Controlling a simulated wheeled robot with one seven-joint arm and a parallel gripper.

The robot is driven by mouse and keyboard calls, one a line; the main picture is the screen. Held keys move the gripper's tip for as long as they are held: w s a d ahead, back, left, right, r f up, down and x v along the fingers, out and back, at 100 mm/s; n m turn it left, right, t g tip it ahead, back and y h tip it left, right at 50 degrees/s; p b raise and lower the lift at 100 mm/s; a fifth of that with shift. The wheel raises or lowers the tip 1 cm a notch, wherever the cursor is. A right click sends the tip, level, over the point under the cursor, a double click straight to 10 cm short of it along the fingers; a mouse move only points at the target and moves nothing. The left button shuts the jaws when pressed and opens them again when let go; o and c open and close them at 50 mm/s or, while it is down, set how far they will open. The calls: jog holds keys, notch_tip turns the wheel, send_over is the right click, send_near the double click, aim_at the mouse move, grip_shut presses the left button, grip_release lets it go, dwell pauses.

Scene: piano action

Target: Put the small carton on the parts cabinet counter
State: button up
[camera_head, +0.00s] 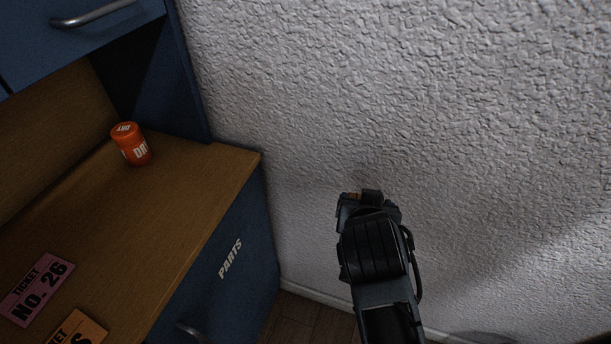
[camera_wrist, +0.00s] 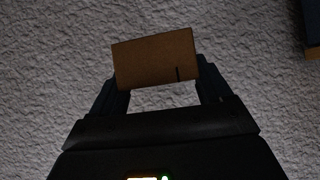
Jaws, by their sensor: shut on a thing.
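The small carton (camera_wrist: 153,60) is a plain brown box with a short dark mark on its face. In the wrist view it sits between the two fingers of my gripper (camera_wrist: 155,80), which is shut on it. In the head view my gripper (camera_head: 361,196) is in front of the wall, to the right of the parts cabinet, and only a sliver of brown shows at its tip. The parts cabinet (camera_head: 243,232) is blue and marked PARTS. Its wooden counter (camera_head: 190,195) is at the left, apart from my gripper.
An orange can (camera_head: 131,144) stands at the back of the counter. A pink ticket (camera_head: 37,289) and an orange ticket (camera_head: 78,330) lie at its front left. A blue upper cabinet (camera_head: 60,35) overhangs the left side. The counter's right part is clear. A rough white wall (camera_head: 420,90) stands behind.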

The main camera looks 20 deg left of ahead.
jog(key=s+a+r+m+h+b, duration=0.1)
jog(key=s+a+r+b, duration=0.1)
jog(key=s+a+r, duration=0.45)
jog(key=s+a+r+b, duration=0.1)
jog(key=s+a+r, duration=0.2)
jog(key=a, duration=0.7)
jog(key=s+a+r+m+h+b, duration=0.1)
jog(key=s+a+r+b, duration=0.1)
jog(key=s+a+r, duration=0.5)
send_over(152, 229)
jog(key=f, duration=0.8)
jog(key=shift+w+d+f, duration=0.1)
jog(key=shift+d, duration=0.15)
jog(key=shift+a+f, duration=0.25)
jog(key=shift+f+p, duration=0.35)
jog(key=shift+f, duration=1.55)
jog(key=shift+f, duration=0.2)
jog(key=o, duration=1)
